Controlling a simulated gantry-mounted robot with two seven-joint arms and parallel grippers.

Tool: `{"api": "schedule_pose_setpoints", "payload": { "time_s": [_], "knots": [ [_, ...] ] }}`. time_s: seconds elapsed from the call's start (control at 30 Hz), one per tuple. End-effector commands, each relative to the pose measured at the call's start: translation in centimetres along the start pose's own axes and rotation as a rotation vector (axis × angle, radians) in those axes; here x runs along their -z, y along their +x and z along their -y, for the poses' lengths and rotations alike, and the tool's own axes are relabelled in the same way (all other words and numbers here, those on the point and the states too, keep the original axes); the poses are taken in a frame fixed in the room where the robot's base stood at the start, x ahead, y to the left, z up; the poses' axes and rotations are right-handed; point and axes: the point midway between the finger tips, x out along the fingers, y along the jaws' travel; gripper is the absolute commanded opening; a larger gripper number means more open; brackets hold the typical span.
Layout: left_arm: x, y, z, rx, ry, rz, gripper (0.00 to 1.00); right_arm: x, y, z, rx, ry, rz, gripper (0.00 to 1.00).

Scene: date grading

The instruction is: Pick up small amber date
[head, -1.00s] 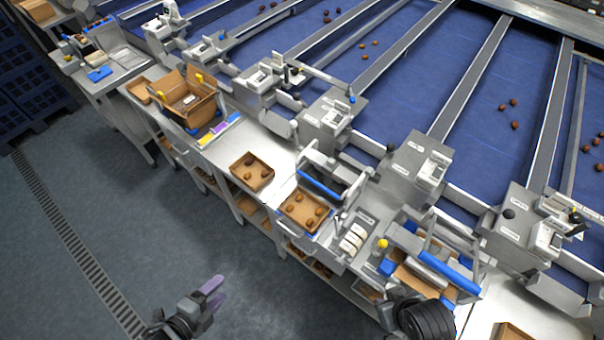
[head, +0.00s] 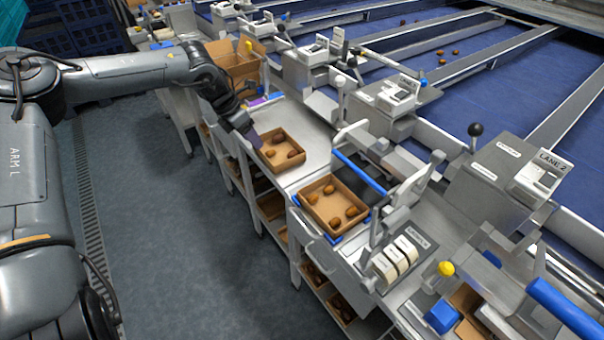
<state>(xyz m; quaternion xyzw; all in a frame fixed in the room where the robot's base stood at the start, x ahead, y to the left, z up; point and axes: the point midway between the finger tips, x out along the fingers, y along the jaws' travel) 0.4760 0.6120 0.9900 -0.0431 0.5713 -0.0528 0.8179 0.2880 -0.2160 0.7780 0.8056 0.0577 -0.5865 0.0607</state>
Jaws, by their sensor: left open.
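A small cardboard tray (head: 300,163) with a few brown dates (head: 293,153) stands on the steel bench. A second cardboard tray (head: 312,218) nearer me holds several dates, one of them a lighter orange-brown date (head: 351,211). I cannot tell for certain which date is the small amber one. My right gripper is out of view.
A larger cardboard box (head: 232,62) stands behind my left wrist. White rolls (head: 395,257) and a yellow knob (head: 446,268) sit farther right. Blue sorting lanes (head: 480,75) lie behind. The floor at left is clear.

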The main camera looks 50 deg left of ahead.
Motion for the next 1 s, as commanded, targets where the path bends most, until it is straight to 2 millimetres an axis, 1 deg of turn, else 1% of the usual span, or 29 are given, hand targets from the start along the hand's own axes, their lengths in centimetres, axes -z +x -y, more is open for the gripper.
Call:
{"api": "schedule_pose_setpoints", "payload": {
  "time_s": [0.03, 0.1, 0.2, 0.27, 0.37, 0.7, 1.0],
  "knots": [
    [-0.4, 0.7, -0.5, -0.040, 0.026, 0.008, 0.56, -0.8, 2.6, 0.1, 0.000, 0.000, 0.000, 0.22],
    [-1.2, 0.1, -0.5, -0.075, 0.053, 0.017, 0.56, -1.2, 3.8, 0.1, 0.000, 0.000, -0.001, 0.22],
    [-1.9, -0.2, -0.5, -0.105, 0.074, 0.026, 0.56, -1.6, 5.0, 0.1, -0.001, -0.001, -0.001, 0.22],
    [-2.0, -0.3, -0.5, -0.113, 0.080, 0.030, 0.56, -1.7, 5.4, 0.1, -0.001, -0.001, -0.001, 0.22],
    [-2.0, 0.4, -0.6, -0.112, 0.080, 0.034, 0.56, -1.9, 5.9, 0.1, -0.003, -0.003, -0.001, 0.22],
    [-2.1, 4.6, -1.1, -0.111, 0.080, 0.036, 0.56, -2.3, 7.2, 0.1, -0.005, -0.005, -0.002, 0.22],
    [-2.3, 6.3, -1.5, -0.111, 0.079, 0.036, 0.56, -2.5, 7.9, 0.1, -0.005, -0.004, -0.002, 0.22]
  ]
}}
